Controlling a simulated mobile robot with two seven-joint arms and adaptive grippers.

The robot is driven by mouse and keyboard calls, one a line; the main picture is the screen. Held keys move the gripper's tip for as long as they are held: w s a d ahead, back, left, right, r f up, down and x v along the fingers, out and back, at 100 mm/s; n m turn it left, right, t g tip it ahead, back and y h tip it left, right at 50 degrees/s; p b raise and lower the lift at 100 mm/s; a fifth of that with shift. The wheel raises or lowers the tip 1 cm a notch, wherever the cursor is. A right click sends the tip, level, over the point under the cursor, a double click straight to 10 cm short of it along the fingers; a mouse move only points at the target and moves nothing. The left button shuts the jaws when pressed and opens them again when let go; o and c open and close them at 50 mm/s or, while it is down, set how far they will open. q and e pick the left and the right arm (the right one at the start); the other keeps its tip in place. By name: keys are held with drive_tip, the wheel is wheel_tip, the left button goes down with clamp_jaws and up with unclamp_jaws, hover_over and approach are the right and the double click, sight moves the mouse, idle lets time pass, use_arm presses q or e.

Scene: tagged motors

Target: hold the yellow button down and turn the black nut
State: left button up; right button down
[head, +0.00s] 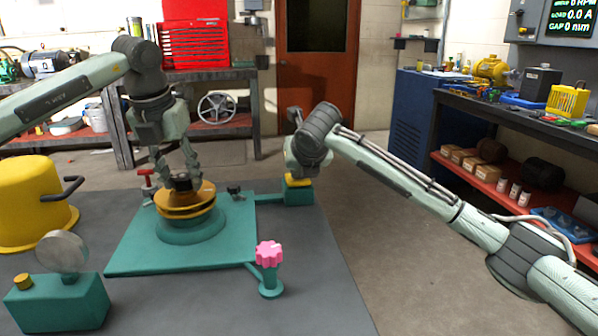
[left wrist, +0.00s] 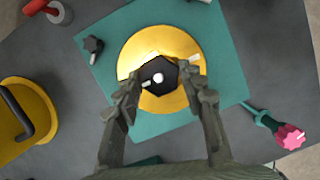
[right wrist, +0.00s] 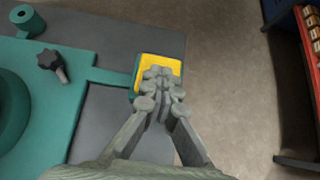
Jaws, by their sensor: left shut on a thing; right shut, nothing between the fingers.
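The black nut (left wrist: 157,77) is a dark hexagon with a white centre, on top of a round yellow disc (left wrist: 198,50) over a teal base plate (head: 130,252). My left gripper (left wrist: 158,80) is shut on the nut from above, one finger on each side; it also shows in the head view (head: 178,176). The yellow button (right wrist: 150,66) is a square pad on a teal block at the end of a teal arm. My right gripper (right wrist: 162,82) is shut and empty, its fingertips over the button and seemingly touching it. How far the button is pressed cannot be told.
A pink knob (head: 269,253) stands at the plate's front right corner. A yellow pot (head: 35,205) and a teal block with a round disc (head: 62,255) are on the left. A small black knob (head: 234,190) and a red-handled part (head: 146,177) stand near the plate's back.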

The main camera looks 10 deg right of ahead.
use_arm(q)
drive_tip(key=m, duration=0.2)
drive_tip(key=m+h, duration=0.1)
drive_tip(key=m, duration=0.1)
drive_tip(key=shift+w+a+m+g, duration=0.15)
drive_tip(key=shift+m+g, duration=0.15)
drive_tip(key=shift+m, duration=0.1)
use_arm(e)
drive_tip(key=shift+f, duration=0.25)
use_arm(q)
drive_tip(key=m+g+h, duration=0.1)
drive_tip(key=m, duration=0.4)
drive_tip(key=shift+a, duration=0.1)
drive_tip(key=shift+c, duration=0.5)
drive_tip(key=o, duration=1.3)
drive_tip(key=shift+c, duration=0.2)
